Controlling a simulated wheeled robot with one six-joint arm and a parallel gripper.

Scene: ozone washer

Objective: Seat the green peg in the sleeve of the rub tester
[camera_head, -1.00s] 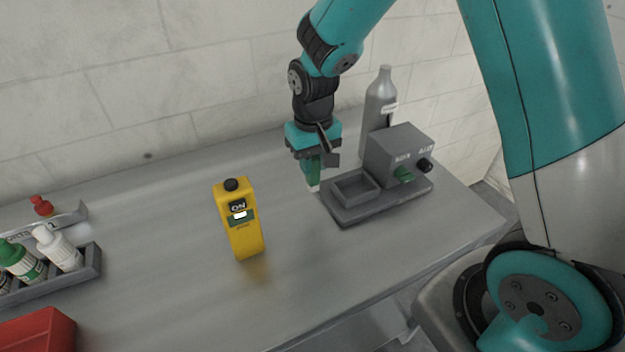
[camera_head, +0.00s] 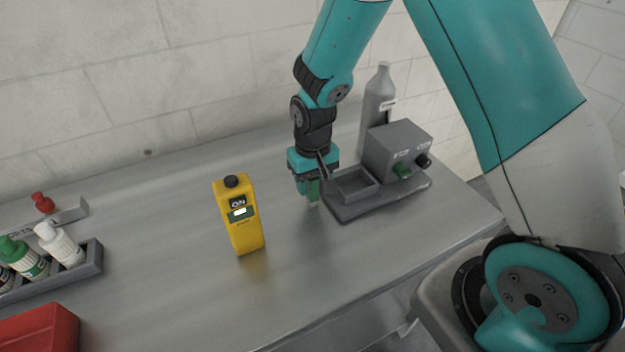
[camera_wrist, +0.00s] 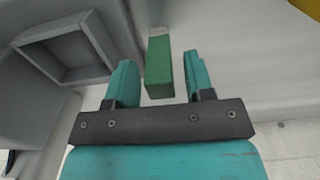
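The green peg (camera_wrist: 159,68) has a pale end and sits between the two teal fingers of my gripper (camera_wrist: 162,80) in the wrist view. Gaps show on both sides of it, so the gripper looks open around the peg. In the head view the gripper (camera_head: 312,190) points down just left of the grey rub tester (camera_head: 398,150), and the peg's lower end shows near the table. Whether it touches the table is unclear. The tester has a box with a green part and a dark part on its front, and a square open tray (camera_wrist: 93,38). I cannot make out which part is the sleeve.
A yellow device (camera_head: 240,225) marked ON stands left of my gripper. A grey bottle (camera_head: 379,95) stands behind the tester. A rack (camera_head: 92,262) of bottles and a red box (camera_head: 40,330) are at the left. The table between yellow device and tester is clear.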

